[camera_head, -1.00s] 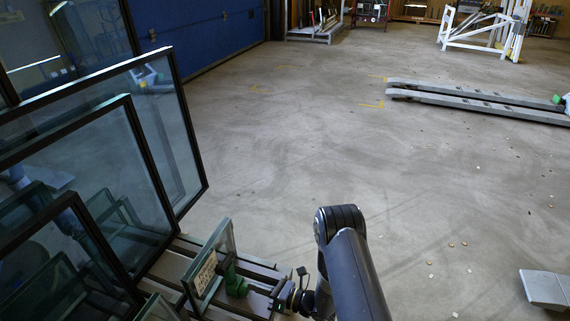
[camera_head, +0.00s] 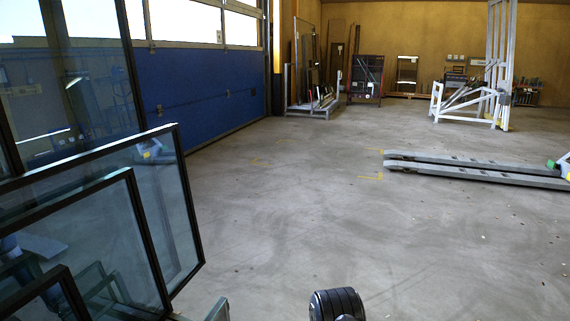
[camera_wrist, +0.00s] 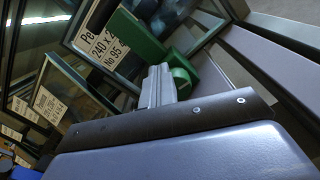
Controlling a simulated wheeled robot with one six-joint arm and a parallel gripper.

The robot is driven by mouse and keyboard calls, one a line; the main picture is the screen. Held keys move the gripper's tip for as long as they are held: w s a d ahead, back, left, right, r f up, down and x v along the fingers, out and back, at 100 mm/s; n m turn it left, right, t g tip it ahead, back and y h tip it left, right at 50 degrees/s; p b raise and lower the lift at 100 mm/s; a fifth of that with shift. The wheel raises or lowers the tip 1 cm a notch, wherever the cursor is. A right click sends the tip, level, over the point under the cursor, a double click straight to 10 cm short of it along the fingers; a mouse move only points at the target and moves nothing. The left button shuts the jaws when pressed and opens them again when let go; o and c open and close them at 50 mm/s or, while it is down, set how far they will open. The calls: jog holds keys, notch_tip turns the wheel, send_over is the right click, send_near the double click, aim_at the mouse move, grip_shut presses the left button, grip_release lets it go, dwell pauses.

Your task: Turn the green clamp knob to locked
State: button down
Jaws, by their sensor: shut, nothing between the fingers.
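The green clamp shows in the wrist view, with a green block (camera_wrist: 137,38) beside a labelled glass pane and a rounded green knob (camera_wrist: 182,77) nearer to me. My gripper (camera_wrist: 160,72) is shut and empty, its grey fingertips just left of the knob in the picture. I cannot tell whether they touch it. The knob's lock marking is not readable. In the head view neither clamp nor gripper shows; only the top of my arm is at the bottom edge.
Framed glass panes (camera_head: 95,240) lean at the left of the head view. Labelled panes (camera_wrist: 48,105) also stand at the left of the wrist view. Grey pallet forks (camera_head: 475,168) lie on the floor at right. The middle floor is clear.

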jog(key=shift+w+d+f+b, duration=0.25)
jog(key=shift+w+f+b, duration=0.35)
jog(key=shift+b, duration=0.6)
jog(key=shift+w+d+f, duration=0.1)
jog(key=shift+w+f, duration=0.1)
jog(key=shift+w, duration=0.1)
dwell(0.3)
jog(key=shift+w, duration=0.1)
jog(key=shift+w+d+r, duration=0.2)
jog(key=shift+w+r, duration=0.05)
jog(key=shift+v, duration=2.9)
